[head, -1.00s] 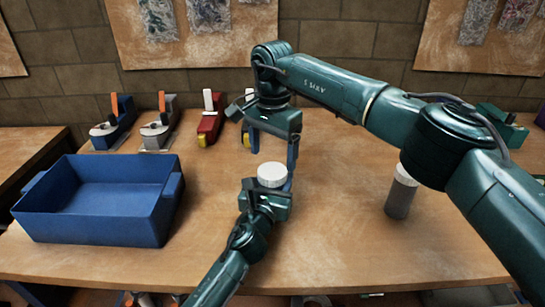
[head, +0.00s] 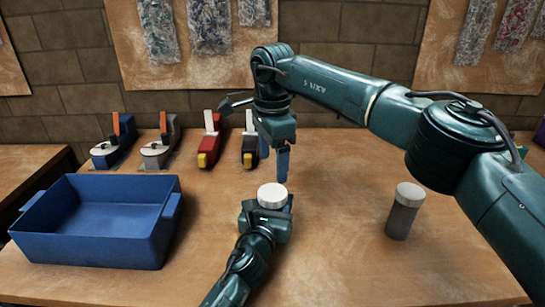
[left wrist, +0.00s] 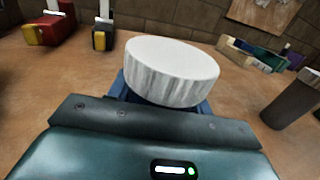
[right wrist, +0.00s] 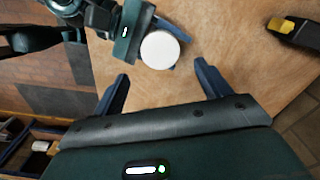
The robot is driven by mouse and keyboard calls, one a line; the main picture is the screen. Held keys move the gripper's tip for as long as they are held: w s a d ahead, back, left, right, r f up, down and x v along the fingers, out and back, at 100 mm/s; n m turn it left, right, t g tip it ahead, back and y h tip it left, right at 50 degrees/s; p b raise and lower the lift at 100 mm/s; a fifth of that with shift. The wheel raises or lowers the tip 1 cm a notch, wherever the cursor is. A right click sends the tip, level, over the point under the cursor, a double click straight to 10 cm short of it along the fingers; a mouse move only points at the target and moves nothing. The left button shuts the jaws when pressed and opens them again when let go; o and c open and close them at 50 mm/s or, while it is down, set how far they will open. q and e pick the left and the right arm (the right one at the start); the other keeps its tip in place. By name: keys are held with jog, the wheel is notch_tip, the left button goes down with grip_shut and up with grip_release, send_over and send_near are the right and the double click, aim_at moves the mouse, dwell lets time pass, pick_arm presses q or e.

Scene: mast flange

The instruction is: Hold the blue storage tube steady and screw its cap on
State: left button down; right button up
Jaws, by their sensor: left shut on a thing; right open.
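A wide white ribbed cap (head: 272,195) sits level above my left gripper (head: 268,212), which is shut on the blue storage tube. The cap also shows in the left wrist view (left wrist: 172,68) and hides nearly all of the tube. I cannot tell how far the cap is threaded on. My right gripper (head: 274,160) is open and empty, pointing down, above and behind the cap and apart from it. In the right wrist view the cap (right wrist: 160,50) shows beyond the gap between the open fingertips (right wrist: 160,75), beside my left gripper (right wrist: 134,35).
A blue bin (head: 95,235) stands on the left of the wooden bench (head: 330,265). A grey tube with a white lid (head: 402,215) stands upright at the right. Several hand planes, one red (head: 211,140), line the back near the brick wall.

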aim_at(273, 191)
jog(key=shift+f, duration=4)
jog(key=c, duration=1)
jog(key=m, duration=0.6)
jog(key=shift+m, duration=0.4)
jog(key=m, duration=0.7)
jog(key=shift+m, duration=0.4)
jog(key=o, duration=1.2)
jog(key=shift+c, duration=0.2)
